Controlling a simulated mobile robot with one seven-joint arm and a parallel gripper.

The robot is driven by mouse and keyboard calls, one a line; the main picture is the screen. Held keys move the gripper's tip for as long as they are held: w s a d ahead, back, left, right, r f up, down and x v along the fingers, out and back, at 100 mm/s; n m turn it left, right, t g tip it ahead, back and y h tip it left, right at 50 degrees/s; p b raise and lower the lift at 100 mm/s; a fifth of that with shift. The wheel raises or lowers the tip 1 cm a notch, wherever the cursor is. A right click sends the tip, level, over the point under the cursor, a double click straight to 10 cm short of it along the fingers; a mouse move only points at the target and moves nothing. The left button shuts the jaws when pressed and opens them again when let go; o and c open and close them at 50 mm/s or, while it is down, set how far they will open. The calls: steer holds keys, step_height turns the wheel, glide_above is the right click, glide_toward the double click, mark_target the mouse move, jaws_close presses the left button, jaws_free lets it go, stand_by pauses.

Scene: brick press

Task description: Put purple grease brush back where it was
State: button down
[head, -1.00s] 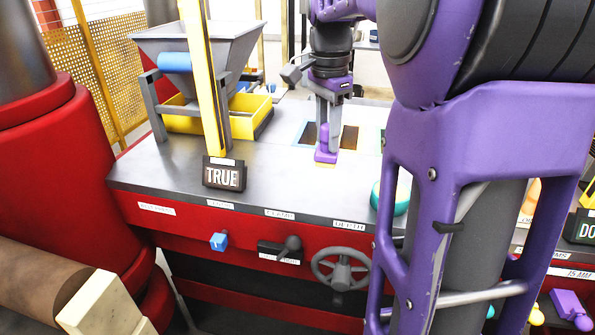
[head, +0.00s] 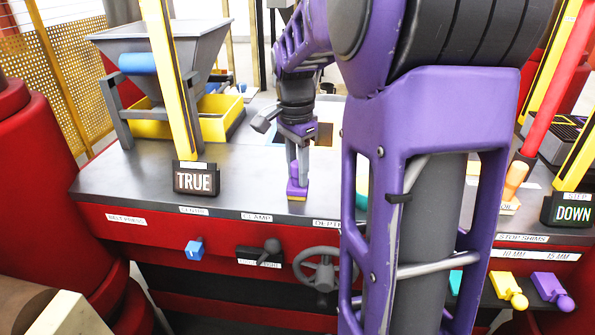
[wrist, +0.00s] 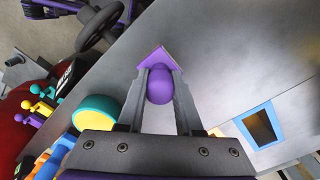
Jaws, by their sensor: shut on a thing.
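The purple grease brush (head: 297,187) is upright in my gripper (head: 298,165), with a yellow strip along its bottom. It is over or on the grey bench top near the front edge, right of the TRUE sign; I cannot tell whether it touches the top. In the wrist view my gripper (wrist: 160,75) has its two fingers shut on the handle of the purple brush (wrist: 160,88). The brush's purple block shows beyond the fingertips.
A TRUE sign (head: 197,179) stands left of the brush. A yellow tray (head: 212,125) sits below a grey hopper (head: 160,48). In the wrist view, a teal round thing (wrist: 97,113) is left of the fingers, and a blue-framed opening (wrist: 260,126) is right. A handwheel (head: 325,272) is on the front.

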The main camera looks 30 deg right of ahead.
steer(key=c, duration=0.6)
jaws_free()
steer(key=r+p, duration=0.2)
steer(key=r, duration=1)
steer(key=shift+a, duration=0.2)
